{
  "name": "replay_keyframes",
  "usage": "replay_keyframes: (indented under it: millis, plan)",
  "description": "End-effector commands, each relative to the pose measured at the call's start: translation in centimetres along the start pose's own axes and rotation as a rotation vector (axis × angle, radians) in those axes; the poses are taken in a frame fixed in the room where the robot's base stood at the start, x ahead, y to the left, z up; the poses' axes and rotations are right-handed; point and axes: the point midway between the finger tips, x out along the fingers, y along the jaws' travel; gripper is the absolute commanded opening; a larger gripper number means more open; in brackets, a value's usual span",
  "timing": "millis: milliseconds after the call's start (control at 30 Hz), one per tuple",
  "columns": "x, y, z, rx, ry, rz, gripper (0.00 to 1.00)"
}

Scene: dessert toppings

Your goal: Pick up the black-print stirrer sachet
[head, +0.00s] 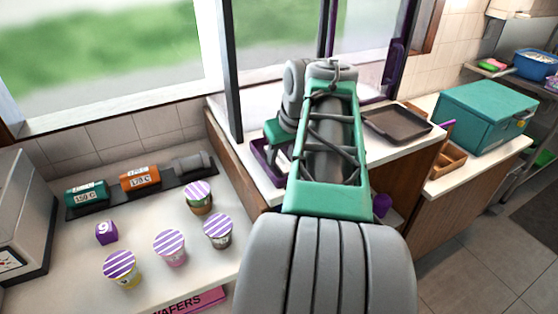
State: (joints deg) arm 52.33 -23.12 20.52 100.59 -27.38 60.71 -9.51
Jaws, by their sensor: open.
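I cannot make out a black-print stirrer sachet in the head view. My own grey and green arm stretches up the middle of the picture and covers part of the counter by the window. My gripper does not show; the far end of the arm is turned away and hidden behind its own links. A purple tray (257,157) lies on that counter, partly covered by the arm, and its contents cannot be told.
A dark brown tray (397,124) lies right of the arm, near a teal box (484,113) and a wooden holder (449,160). Several striped-lid cups, including a yellow one (121,268), and a purple cube (106,232) stand on the left counter.

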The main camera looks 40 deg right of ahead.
Motion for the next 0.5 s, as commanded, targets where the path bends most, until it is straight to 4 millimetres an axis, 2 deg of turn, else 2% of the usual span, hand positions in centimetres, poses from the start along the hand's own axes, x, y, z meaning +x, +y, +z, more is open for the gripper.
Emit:
replay_keyframes:
  millis: [100,267,500]
  plan:
    - [0.77,-0.02,0.00,0.000,0.000,0.001,0.42]
    - [0.75,0.01,-0.01,0.000,0.000,0.001,0.42]
    - [0.74,0.00,-0.01,0.000,0.000,0.001,0.22]
